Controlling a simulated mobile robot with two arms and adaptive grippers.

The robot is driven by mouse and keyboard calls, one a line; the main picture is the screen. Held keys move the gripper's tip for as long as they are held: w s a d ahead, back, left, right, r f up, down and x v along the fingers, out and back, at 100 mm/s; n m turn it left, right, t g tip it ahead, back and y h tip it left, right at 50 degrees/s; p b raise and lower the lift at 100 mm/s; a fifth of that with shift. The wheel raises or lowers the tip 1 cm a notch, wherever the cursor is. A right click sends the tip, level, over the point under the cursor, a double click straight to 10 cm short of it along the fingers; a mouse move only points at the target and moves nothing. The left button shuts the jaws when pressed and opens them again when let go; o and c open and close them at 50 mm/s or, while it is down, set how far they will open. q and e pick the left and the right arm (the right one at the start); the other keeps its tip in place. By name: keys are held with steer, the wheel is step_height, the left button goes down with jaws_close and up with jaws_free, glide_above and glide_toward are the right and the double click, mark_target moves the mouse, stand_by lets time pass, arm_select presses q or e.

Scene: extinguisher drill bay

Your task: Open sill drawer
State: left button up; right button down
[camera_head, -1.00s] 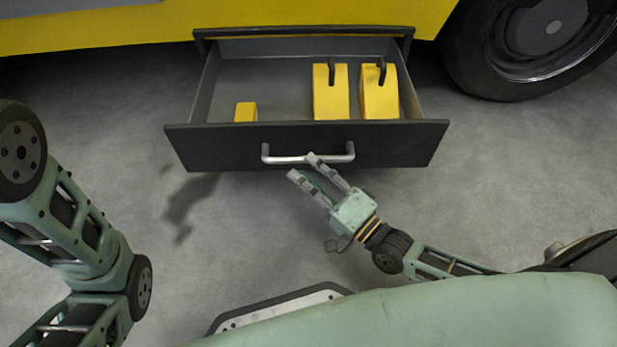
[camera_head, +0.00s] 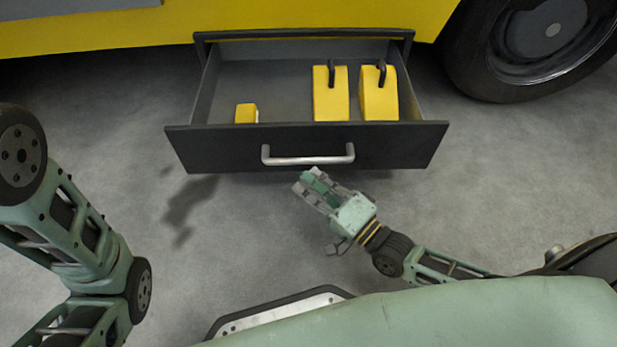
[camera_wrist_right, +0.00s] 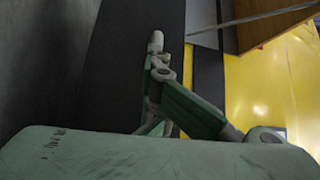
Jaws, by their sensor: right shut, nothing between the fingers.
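The sill drawer (camera_head: 215,148) is pulled well out from under the yellow vehicle side, with its dark front and a silver bar handle (camera_head: 308,157). My right gripper (camera_head: 305,180) is just below and in front of the handle, apart from it, shut and empty. In the right wrist view its fingers (camera_wrist_right: 156,45) show against a dark surface. My left arm shows at the left of the head view, but its gripper is out of view.
Inside the drawer are two yellow wedge blocks with dark handles (camera_head: 330,95) (camera_head: 379,97) and a small yellow block (camera_head: 246,113). A large black tire (camera_head: 490,70) stands at the upper right. Grey floor (camera_head: 240,240) is clear below the drawer.

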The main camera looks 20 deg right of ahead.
steer(key=shift+r, duration=0.15)
stand_by(0.6)
steer(key=c, duration=1.7)
jaws_free()
steer(key=shift+c, duration=0.2)
steer(key=v, duration=1.2)
